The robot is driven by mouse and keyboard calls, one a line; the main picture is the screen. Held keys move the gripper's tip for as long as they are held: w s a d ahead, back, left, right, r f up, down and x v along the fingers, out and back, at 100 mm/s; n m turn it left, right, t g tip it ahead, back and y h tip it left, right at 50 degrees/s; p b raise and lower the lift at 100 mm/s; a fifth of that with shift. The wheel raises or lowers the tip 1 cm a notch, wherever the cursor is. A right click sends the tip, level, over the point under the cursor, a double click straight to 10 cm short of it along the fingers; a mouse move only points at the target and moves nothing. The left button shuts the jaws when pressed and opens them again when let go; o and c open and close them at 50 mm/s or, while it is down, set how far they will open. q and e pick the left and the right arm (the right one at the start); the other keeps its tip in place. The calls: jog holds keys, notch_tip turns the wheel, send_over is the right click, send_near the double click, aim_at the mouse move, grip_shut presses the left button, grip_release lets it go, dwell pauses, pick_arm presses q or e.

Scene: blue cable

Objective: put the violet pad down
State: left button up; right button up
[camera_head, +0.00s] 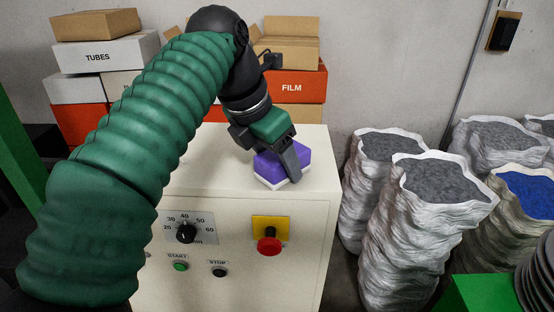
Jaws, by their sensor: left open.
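The violet pad (268,164), with a white layer underneath, sits on the pale cabinet top (213,178) near its front right part. My left arm, in a green ribbed sleeve, reaches over from the left. My left gripper (272,162) is at the pad, with one dark finger in front of the pad's near right face. The jaws are open around or beside the pad; the far finger is partly hidden. The pad looks flat on the top. My right gripper is not in view.
The cabinet front carries a dial (186,233), a green start button (180,266) and a red stop knob (269,245). Stacked boxes (292,87) stand behind. Several filled sacks (430,230) stand to the right. The cabinet top left of the pad is clear.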

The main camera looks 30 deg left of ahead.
aim_at(269, 152)
pick_arm(q)
jog(key=shift+s+f, duration=0.15)
jog(key=shift+f, duration=0.5)
jog(key=r, duration=0.4)
jog(key=a+r+p, duration=0.1)
jog(key=r, duration=0.1)
jog(key=shift+s+r, duration=0.15)
jog(key=shift+s, duration=0.05)
jog(key=shift+p+v, duration=0.9)
jog(key=shift+v, duration=2.45)
jog(key=shift+s+d, duration=0.1)
jog(key=shift+s, duration=0.05)
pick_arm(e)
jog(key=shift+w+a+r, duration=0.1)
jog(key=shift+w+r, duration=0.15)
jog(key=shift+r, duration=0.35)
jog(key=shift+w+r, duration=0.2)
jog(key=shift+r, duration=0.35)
